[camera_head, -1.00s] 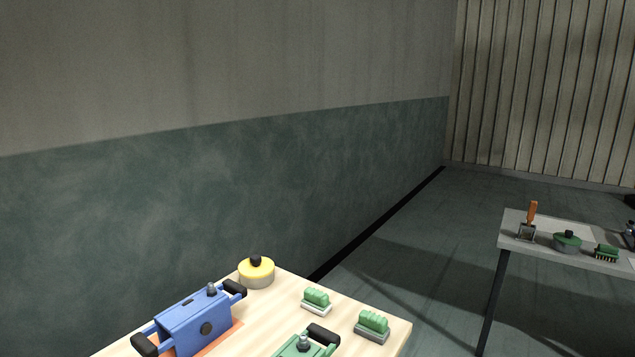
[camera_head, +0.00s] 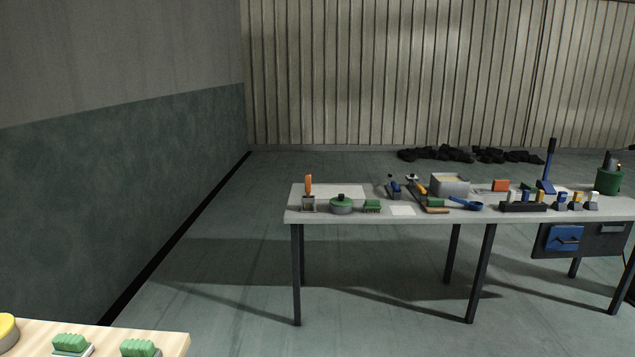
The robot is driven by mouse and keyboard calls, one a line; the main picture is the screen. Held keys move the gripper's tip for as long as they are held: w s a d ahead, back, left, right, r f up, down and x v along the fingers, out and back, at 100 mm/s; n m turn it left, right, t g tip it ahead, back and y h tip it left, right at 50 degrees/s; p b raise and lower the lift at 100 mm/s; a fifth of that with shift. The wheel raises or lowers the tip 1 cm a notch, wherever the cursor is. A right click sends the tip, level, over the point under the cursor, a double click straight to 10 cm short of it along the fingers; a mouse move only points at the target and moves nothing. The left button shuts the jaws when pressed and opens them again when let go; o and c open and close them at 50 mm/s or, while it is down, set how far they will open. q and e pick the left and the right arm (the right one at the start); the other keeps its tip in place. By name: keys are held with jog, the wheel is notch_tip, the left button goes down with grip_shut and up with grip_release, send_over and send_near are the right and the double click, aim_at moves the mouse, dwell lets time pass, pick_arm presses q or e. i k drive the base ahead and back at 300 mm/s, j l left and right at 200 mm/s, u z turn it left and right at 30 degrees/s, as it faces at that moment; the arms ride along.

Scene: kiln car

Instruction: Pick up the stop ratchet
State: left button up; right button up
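I cannot tell for sure which thing is the stop ratchet. A blue tool with a tall upright lever (camera_head: 547,170) stands on the grey table (camera_head: 255,217) toward its right part. Other small tools on that table include a blue-handled tool (camera_head: 393,187) near the middle and a blue spoon-like tool (camera_head: 467,202) at the front. They are too small to make out in detail. Neither of my grippers is in view.
A pale wooden table (camera_head: 170,340) with green brushes (camera_head: 71,343) is cut off at bottom left. Open floor (camera_head: 215,270) lies between the tables. A grey box (camera_head: 450,186) and a green canister (camera_head: 608,178) stand on the grey table. Dark lumps (camera_head: 470,155) lie behind.

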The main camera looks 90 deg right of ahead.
aim_at(394, 185)
jog(key=z, duration=2.8)
